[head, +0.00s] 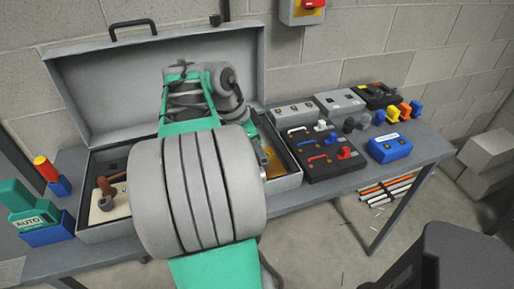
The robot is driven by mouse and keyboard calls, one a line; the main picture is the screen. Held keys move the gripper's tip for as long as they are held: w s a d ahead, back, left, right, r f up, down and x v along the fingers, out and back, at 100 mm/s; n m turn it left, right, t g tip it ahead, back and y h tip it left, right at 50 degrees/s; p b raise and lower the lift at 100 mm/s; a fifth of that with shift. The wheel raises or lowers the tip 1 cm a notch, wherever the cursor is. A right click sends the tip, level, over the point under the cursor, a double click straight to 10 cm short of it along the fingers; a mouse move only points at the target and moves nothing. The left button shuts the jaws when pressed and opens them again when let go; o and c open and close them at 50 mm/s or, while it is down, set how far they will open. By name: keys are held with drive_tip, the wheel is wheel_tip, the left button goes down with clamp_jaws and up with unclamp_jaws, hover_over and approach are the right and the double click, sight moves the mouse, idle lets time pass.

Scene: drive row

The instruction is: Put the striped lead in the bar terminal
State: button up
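My arm fills the middle of the head view, over an open grey case (283,186) on the bench. My gripper does not show; it is hidden behind my own arm links. No striped lead can be picked out for certain. A black panel (345,172) with blue, white and red parts lies right of the case. Two grey boxes with small sockets or terminals, one nearer (292,113) and one farther (340,102), stand behind it. Which terminal is the bar one cannot be told at this size.
A blue box (389,149) and a black unit (381,94) with yellow, red and blue pieces beside it stand at the bench's right. A green tester marked AUTO (33,212) stands at left. Orange, white and dark rods (388,189) lie below the bench. The case lid (110,90) stands upright.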

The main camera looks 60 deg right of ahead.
drive_tip(key=o, duration=0.5)
drive_tip(key=shift+o, duration=0.2)
drive_tip(key=p+v, duration=0.2)
drive_tip(key=v, duration=0.6)
drive_tip(key=shift+p, duration=0.4)
